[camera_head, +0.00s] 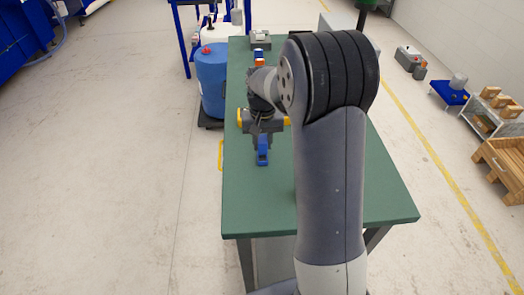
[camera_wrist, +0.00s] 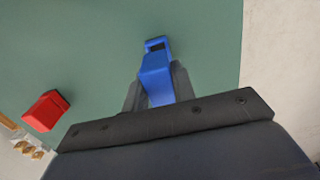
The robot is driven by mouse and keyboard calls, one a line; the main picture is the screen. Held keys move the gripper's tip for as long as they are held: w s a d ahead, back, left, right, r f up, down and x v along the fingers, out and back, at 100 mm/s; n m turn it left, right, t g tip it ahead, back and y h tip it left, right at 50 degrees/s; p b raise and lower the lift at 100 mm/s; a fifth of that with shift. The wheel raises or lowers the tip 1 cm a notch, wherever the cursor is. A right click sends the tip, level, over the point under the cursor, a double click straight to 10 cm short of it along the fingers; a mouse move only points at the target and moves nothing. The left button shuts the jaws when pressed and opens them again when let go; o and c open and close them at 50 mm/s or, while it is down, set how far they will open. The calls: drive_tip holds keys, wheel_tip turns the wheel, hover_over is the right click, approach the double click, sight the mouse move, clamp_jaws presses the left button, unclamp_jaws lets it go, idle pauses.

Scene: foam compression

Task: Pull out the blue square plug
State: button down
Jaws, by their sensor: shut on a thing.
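The blue plug (camera_wrist: 155,68) is a blue block with a small looped end, seen in the wrist view between my gripper's two dark fingers. My gripper (camera_wrist: 157,86) is shut on it. In the head view the blue plug (camera_head: 262,150) shows below my gripper (camera_head: 263,134), over the green table. No socket around the plug is visible in either view. I cannot tell whether the plug touches the table or hangs above it.
The green table (camera_head: 260,205) has clear room at its front. A red block (camera_wrist: 45,110) shows at left in the wrist view. A grey device (camera_head: 260,40) stands at the table's far end. A blue drum (camera_head: 211,80) stands left of the table.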

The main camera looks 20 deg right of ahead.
sight(262, 139)
drive_tip(key=shift+r+p, duration=1.5)
drive_tip(key=shift+r, duration=0.65)
drive_tip(key=shift+f, duration=0.1)
